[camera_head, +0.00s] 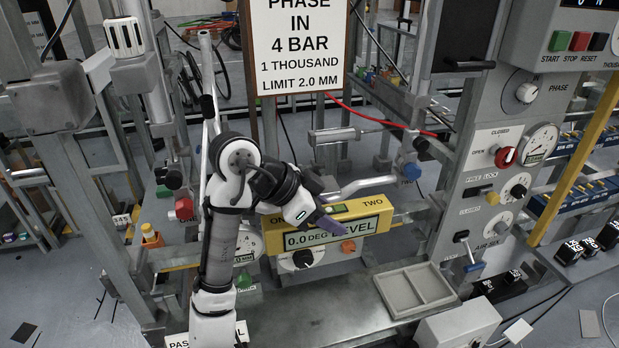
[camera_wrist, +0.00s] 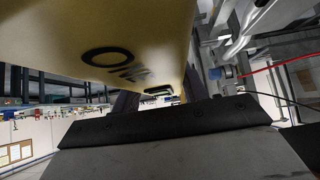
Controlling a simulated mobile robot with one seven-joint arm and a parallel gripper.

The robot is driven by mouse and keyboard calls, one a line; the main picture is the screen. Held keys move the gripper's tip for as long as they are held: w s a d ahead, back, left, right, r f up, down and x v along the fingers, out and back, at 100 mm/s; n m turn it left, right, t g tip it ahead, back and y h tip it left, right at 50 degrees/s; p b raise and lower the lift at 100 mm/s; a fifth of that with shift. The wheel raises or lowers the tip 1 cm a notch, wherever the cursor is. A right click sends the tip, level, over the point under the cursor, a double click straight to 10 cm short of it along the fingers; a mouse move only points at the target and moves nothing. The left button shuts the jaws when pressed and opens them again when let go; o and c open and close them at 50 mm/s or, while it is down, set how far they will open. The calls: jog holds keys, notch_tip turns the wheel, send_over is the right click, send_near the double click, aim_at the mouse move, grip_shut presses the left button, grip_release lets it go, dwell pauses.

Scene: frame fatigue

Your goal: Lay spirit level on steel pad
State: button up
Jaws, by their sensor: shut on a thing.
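The spirit level (camera_head: 381,208) is a long yellow bar with "0.0 DEG LEVEL" on its front display. It is held above the grey steel bench top (camera_head: 330,315), its long side facing the head camera. My gripper (camera_head: 325,222) is shut on its upper edge near the middle. In the wrist view, the level's yellow body (camera_wrist: 130,35) fills the upper part, between the dark fingers of my gripper (camera_wrist: 160,98). I cannot tell which surface is the steel pad. The level's underside and any contact below it are hidden in the head view.
A grey two-compartment tray (camera_head: 418,309) lies at the bench's right. A black knob (camera_head: 303,259) and an orange knob (camera_head: 348,246) sit by the level. A metal arm with a blue end (camera_head: 411,171) is behind it. A control panel (camera_head: 495,180) stands at right.

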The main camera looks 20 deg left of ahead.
jog(key=w+a+p, duration=0.1)
jog(key=w+a, duration=0.2)
jog(key=w, duration=0.2)
jog(key=w+a+p, duration=0.2)
jog(key=w+a, duration=0.1)
jog(key=w, duration=0.1)
jog(key=w+a+p, duration=0.2)
jog(key=w+a, duration=0.2)
jog(key=w, duration=0.1)
jog(key=shift+w+r, duration=0.2)
jog(key=shift+w, duration=0.15)
jog(key=shift+w+a+f, duration=0.1)
jog(key=shift+w+f, duration=0.05)
jog(key=shift+f, duration=0.75)
jog(key=shift+f, duration=0.1)
jog(key=o, duration=1.2)
jog(key=shift+r+p, duration=0.2)
jog(key=shift+p, duration=0.1)
jog(key=b+v, duration=0.2)
jog(key=v, duration=0.5)
jog(key=shift+a, duration=0.1)
